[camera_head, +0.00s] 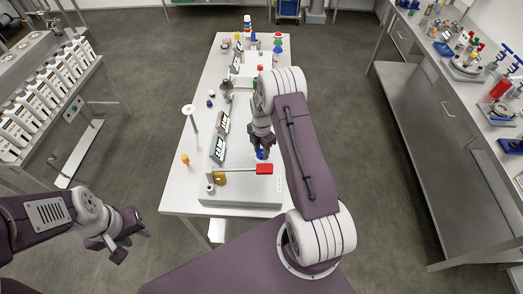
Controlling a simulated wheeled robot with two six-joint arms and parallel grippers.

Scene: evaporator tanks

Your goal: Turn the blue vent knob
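The blue vent knob (261,155) shows as a small blue patch on the grey evaporator unit (238,189) at the near end of the white table. My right gripper (262,148) points down right at the knob and covers part of it. Its fingertips are too small and hidden to tell whether they are closed on the knob. My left gripper (131,240) is at the lower left, off the table's near left corner. Its fingers are apart and nothing is between them.
A red-ended lever (264,169) lies just in front of the knob. Small displays (218,150), a white post (190,115) and an orange knob (185,159) stand to its left. More units and coloured parts fill the table's far end. Side benches stand left and right, with open floor between.

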